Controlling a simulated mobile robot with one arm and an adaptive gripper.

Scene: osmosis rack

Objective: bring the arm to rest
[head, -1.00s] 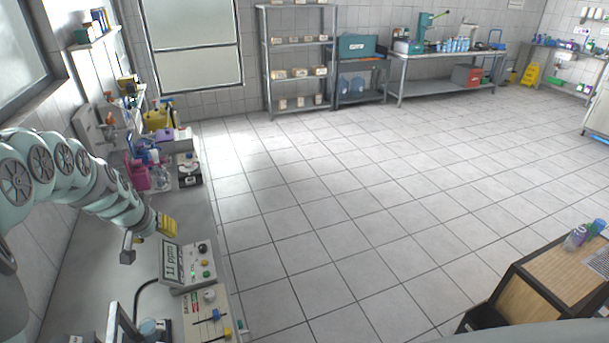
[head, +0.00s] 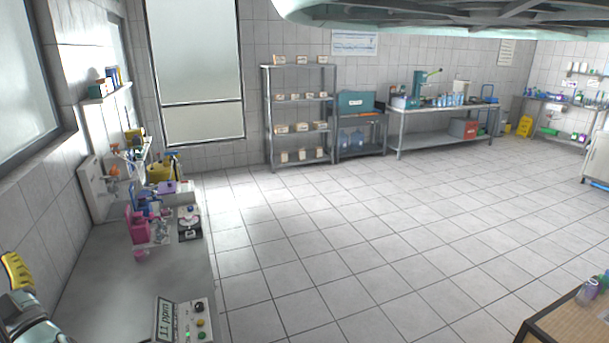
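My gripper (head: 20,300) is only partly in view at the lower left edge, with a yellow ridged part showing at its top. Its fingertips are not clearly visible, so I cannot tell whether it is open or shut or holds anything. It appears in front of the left end of the grey bench (head: 105,285).
A display unit reading 11 ppm (head: 180,318) sits at the bench's near edge. Pink bottles (head: 137,226) and a scale (head: 190,222) stand farther back. A wooden-topped table (head: 575,318) is at lower right. The tiled floor (head: 370,230) is open.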

